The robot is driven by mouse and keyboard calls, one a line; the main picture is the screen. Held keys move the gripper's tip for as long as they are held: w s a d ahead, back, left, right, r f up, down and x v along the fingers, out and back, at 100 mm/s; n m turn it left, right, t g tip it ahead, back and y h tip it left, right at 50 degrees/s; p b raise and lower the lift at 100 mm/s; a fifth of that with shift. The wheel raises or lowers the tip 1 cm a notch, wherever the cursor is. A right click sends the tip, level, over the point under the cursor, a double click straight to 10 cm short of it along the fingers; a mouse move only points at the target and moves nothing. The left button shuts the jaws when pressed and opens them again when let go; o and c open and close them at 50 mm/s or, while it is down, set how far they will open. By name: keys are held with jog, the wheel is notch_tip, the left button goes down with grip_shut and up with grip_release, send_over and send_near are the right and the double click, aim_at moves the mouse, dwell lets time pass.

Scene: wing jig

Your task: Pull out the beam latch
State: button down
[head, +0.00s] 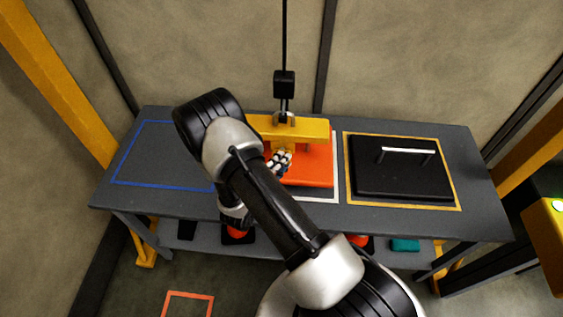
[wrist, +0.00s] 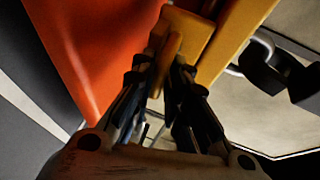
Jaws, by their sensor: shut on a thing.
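The yellow lifting beam (head: 302,128) lies across the top of an orange-red block (head: 312,172) on the table; the block also shows in the wrist view (wrist: 85,45). My gripper (head: 278,161) is at the front of the beam, above the block. In the wrist view, my gripper (wrist: 165,68) has its two dark fingers on either side of a narrow yellow tab, the beam latch (wrist: 171,58), and is shut on it. The latch still meets a yellow plate on the beam (wrist: 245,30). My arm hides the left part of the beam and block.
A black hoist block (head: 284,84) hangs on a cable over the beam, its hook at the beam's top. A black lid with a silver handle (head: 398,170) lies inside a yellow outline at right. A blue outline (head: 150,123) at left frames bare tabletop.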

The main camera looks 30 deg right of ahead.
jog(key=s+a+p, duration=0.1)
jog(key=s+a, duration=0.3)
jog(key=s, duration=0.2)
jog(key=shift+s+a+f, duration=0.15)
jog(key=shift+s+f, duration=0.2)
jog(key=c, duration=1.8)
grip_release()
jog(key=shift+a, duration=0.1)
jog(key=shift+c, duration=0.2)
jog(key=shift+o, duration=0.8)
jog(key=shift+r, duration=0.15)
jog(key=v, duration=1.2)
jog(key=shift+r, duration=0.1)
